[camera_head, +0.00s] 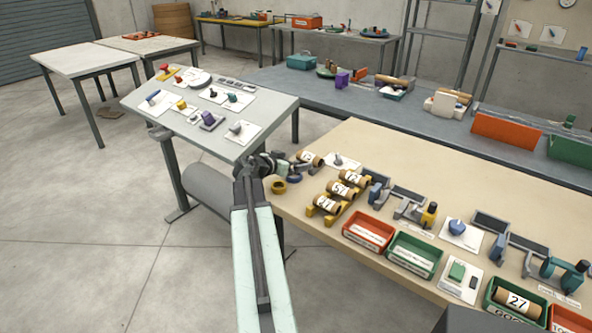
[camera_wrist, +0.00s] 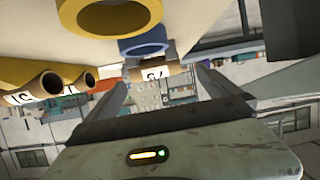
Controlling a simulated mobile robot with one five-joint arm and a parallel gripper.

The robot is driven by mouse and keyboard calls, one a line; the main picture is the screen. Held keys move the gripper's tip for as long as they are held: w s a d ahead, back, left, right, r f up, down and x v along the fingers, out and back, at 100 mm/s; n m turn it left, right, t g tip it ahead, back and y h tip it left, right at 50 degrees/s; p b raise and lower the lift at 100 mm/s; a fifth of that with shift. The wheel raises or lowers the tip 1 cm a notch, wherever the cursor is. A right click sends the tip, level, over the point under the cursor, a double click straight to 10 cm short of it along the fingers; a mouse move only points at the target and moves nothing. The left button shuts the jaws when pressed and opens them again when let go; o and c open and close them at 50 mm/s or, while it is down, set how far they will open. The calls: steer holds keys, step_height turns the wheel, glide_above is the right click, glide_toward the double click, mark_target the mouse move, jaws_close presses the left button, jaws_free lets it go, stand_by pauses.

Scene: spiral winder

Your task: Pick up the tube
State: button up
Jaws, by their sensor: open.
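A brown cardboard tube (camera_head: 310,157) with a white number label lies near the far left edge of the tan table, just right of my gripper (camera_head: 283,166). In the wrist view a labelled tube (camera_wrist: 152,72) shows beyond and between the two fingers of my gripper (camera_wrist: 164,82). The fingers are open, and I cannot tell whether they touch the tube. More labelled tubes (camera_head: 340,189) rest in yellow cradles. Two of these tubes (camera_wrist: 50,83) show their open ends at the left of the wrist view.
A yellow ring (camera_head: 280,187) and a blue ring (camera_head: 294,178) stand close to my gripper; the blue ring (camera_wrist: 146,48) is very near the fingers in the wrist view. Red (camera_head: 368,232) and green bins (camera_head: 414,255) stand along the front edge. The table's far middle is clear.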

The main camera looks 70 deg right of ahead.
mark_target(309, 155)
steer(key=shift+s+d+r+m, duration=0.15)
steer(key=shift+s+d+m, duration=0.15)
steer(key=shift+s+d, duration=0.35)
steer(key=x, duration=0.2)
steer(key=shift+d+b, duration=0.25)
steer(key=shift+b, duration=0.1)
steer(key=shift+d, duration=0.25)
steer(key=x, duration=0.4)
steer(key=shift+s+d+r+b, duration=0.25)
steer(key=shift+s+d+b, duration=0.05)
steer(key=shift+d+b, duration=0.15)
steer(key=shift+a+r, duration=0.1)
steer(key=c, duration=1.1)
